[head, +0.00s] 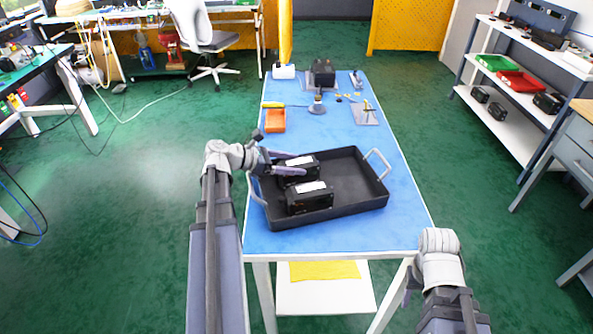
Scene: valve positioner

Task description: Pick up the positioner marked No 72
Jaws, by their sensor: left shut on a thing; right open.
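A black tray (352,205) with two metal handles lies on the blue table top. Two black boxy positioners with white labels sit at its left side. My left gripper (293,164) reaches in over the tray's left wall and is shut on the far positioner (313,170). Its fingers cover part of that body. I cannot tell whether it is clear of the tray floor. The near positioner (310,201) stands just in front. The label numbers are too small to read. My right gripper (409,286) is low beside the table's front right corner, mostly hidden and empty.
Further back on the blue table (345,125) are an orange bin (274,121), a dark device (323,73) and small tools. The tray's right half is empty. A shelf (505,122) with green and red trays stands at the right.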

